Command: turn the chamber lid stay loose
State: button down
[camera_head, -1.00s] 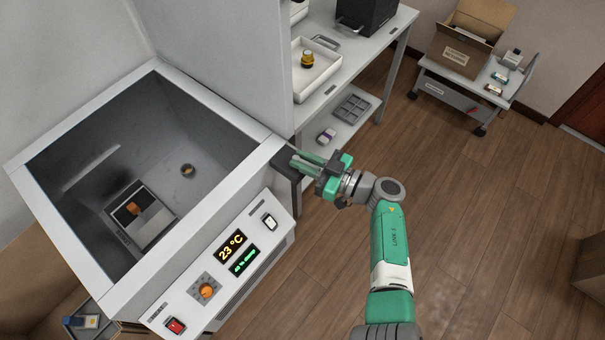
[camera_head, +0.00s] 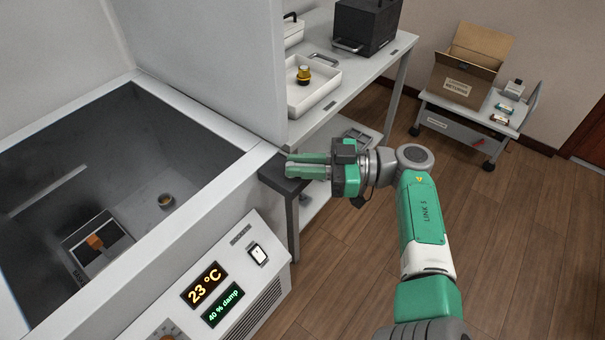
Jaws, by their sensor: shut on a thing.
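The chamber (camera_head: 205,206) is an open grey tub at left. Its tall pale lid panel (camera_head: 195,55) stands raised along the back right. My gripper (camera_head: 289,166) is at the chamber's right corner, close to the lid's lower edge, with its green fingers pointing left. It is shut on what seems to be the lid stay, which the fingers hide almost entirely. A dark block (camera_head: 275,180) on a grey post shows just below the fingertips; I cannot tell whether it touches them.
The control panel (camera_head: 225,280) reads 23 °C and 40 % damp. Behind my gripper is a bench (camera_head: 375,65) with a white tray (camera_head: 335,80) and a black case (camera_head: 365,25). A low cart (camera_head: 455,118) carries a cardboard box (camera_head: 462,75). The wooden floor at right is clear.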

dwell(0.3)
jog(key=c, duration=1.5)
grip_release()
jog(key=shift+a, duration=0.1)
jog(key=shift+o, duration=0.2)
jog(key=shift+r+p, duration=0.4)
jog(key=shift+r, duration=0.05)
notch_tip(320, 180, up, 4)
jog(key=p, duration=0.3)
jog(key=shift+s, duration=0.15)
jog(key=s+p, duration=0.9)
jog(key=s, duration=0.6)
jog(key=shift+s+p, duration=0.3)
jog(key=shift+s, duration=0.1)
